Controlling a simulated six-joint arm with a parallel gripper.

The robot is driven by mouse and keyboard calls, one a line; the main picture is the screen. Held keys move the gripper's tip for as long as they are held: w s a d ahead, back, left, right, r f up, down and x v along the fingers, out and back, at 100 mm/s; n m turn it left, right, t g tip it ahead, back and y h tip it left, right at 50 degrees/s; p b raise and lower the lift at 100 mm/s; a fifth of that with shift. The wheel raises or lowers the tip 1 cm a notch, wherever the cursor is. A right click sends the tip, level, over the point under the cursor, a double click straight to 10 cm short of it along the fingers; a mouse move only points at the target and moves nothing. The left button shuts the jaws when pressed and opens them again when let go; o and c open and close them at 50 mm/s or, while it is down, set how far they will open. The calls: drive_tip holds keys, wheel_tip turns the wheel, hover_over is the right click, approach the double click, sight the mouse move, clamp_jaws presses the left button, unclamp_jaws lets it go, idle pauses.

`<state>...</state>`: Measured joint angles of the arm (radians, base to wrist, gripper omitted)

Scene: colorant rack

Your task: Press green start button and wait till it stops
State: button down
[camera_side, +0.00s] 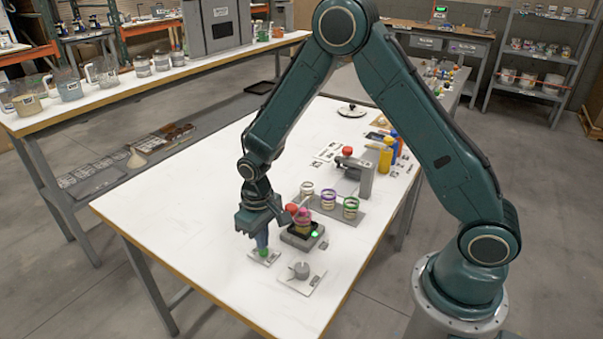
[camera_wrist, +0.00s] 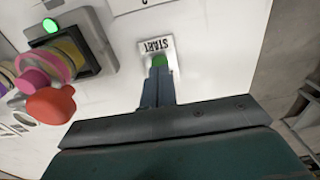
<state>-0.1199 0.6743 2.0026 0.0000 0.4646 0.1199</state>
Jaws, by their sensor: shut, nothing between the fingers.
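The green start button (camera_side: 264,252) sits on a small white plate on the white table. In the wrist view the green button (camera_wrist: 158,61) shows just past my fingertips, beside a label reading START (camera_wrist: 156,45). My gripper (camera_side: 262,240) is shut and empty, pointing down at the button. Its fingertips (camera_wrist: 158,72) overlap the button's near edge in the wrist view. I cannot tell whether they touch it or hover just above. In the side view the fingers cover part of the button's top.
A plate with a grey knob (camera_side: 300,270) lies in front. A rack (camera_side: 330,207) of jars stands behind. The table's left side is clear.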

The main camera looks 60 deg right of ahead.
drive_tip(key=shift+r, duration=1.95)
drive_tip(key=shift+r, duration=0.15)
